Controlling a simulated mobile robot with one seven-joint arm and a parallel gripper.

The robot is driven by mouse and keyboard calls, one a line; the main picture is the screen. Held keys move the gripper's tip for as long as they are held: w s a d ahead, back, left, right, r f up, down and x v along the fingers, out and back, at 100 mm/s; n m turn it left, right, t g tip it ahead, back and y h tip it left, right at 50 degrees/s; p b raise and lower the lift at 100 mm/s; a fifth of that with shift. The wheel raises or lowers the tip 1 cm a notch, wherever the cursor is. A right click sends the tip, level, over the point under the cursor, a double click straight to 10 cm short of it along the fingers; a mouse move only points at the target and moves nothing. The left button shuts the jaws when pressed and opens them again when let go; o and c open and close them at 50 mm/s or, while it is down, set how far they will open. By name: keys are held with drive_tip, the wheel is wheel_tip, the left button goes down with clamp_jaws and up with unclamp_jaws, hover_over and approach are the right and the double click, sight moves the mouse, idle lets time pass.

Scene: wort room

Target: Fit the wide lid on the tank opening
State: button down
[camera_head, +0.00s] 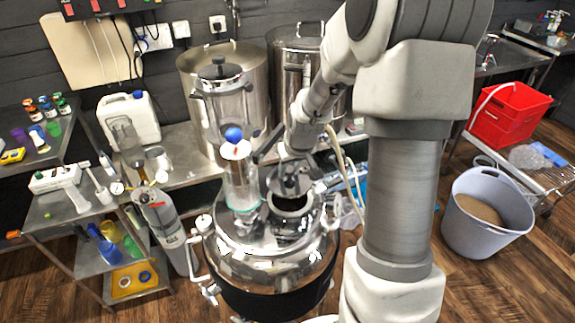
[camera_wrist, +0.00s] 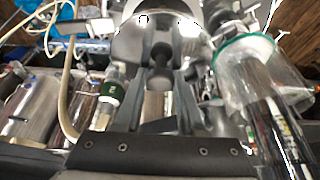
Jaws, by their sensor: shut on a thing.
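The wide lid (camera_head: 289,184) is a grey metal disc, seen just above the tank opening (camera_head: 291,206). My gripper (camera_head: 288,165) is shut on its dark knob; the knob (camera_wrist: 160,78) shows between my two fingers (camera_wrist: 161,52) in the wrist view. The tank (camera_head: 270,262) is a shiny steel vessel with a domed top and a dark band around its side. The opening is a round raised collar on that dome, and its front part is visible. The lid looks apart from the collar, though the exact gap is hard to judge.
A clear cylinder (camera_head: 241,183) with a blue ball on top stands on the dome, left of the opening. Clamps and a pale hose (camera_head: 345,165) are close on the right. Tall steel pots (camera_head: 190,85) stand behind. A grey tub (camera_head: 487,236) is on the floor at right.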

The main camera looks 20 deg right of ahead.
sight(291, 181)
drive_tip(key=shift+f+b, duration=1.8)
drive_tip(key=shift+f, duration=1)
drive_tip(key=shift+s+f+b, duration=0.1)
drive_tip(key=shift+f+b, duration=0.5)
drive_tip(key=shift+b, duration=0.2)
drive_tip(key=c, duration=0.8)
unclamp_jaws()
drive_tip(key=shift+p+v, duration=3.8)
drive_tip(key=shift+v, duration=1.75)
